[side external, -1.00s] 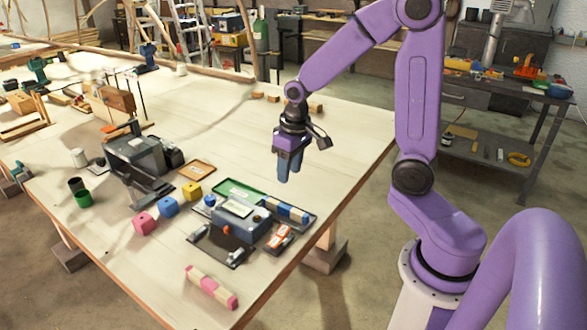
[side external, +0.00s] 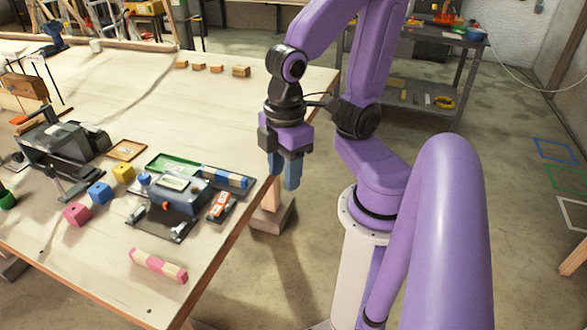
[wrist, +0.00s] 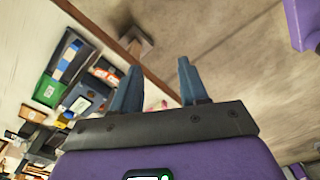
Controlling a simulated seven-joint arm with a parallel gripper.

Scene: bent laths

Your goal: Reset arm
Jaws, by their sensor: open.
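My gripper (side external: 285,172) is purple with blue-grey fingers. In the side view it hangs beside the table's right edge, fingers pointing down, right of the blue-and-cream striped block. In the wrist view the two fingers (wrist: 158,88) stand apart with nothing between them. The wooden table (side external: 120,247) carries the task items: a pink cube (side external: 77,214), a blue cube (side external: 99,193), a yellow cube (side external: 123,173), a pink-and-cream striped block (side external: 158,265) and a blue-and-cream striped block (side external: 224,177). None of these touches my gripper.
A dark blue device (side external: 180,191) and a green tray (side external: 174,163) sit near the table's right edge. A grey machine (side external: 58,148) stands farther left. Several small wooden blocks (side external: 241,71) lie at the far edge. A grey shelf bench (side external: 420,95) stands behind. Floor beside the table is open.

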